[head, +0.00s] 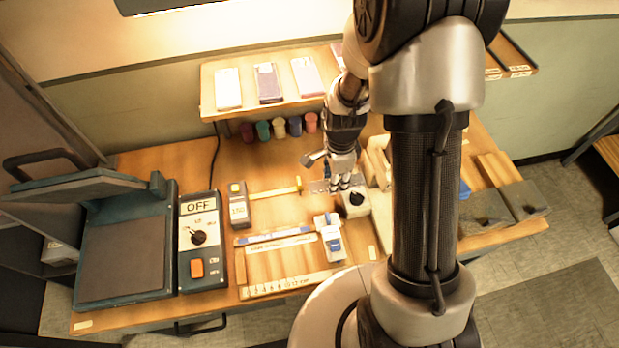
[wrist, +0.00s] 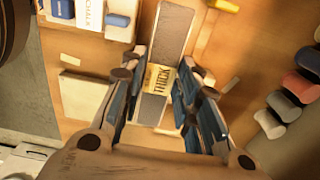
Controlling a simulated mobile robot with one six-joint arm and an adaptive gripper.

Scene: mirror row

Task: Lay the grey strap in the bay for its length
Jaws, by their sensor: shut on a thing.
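The grey strap (wrist: 174,32) shows in the wrist view as a long flat strip with pale edges and a yellow lettered patch (wrist: 160,78) across its middle. My gripper (wrist: 161,88) is shut on it, with one finger on each side near the patch. In the head view my gripper (head: 343,183) is over the middle of the bench, and a grey end of the strap (head: 318,187) sticks out to its left. I cannot tell whether the strap touches the bench top. Labelled bays (head: 495,73) show at the back right, partly behind my arm; their labels are too small to read.
A press with a raised lid (head: 85,186) and a switch box marked OFF (head: 199,235) stand at the left. Several coloured cups (head: 279,127) stand under the shelf (head: 208,100).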

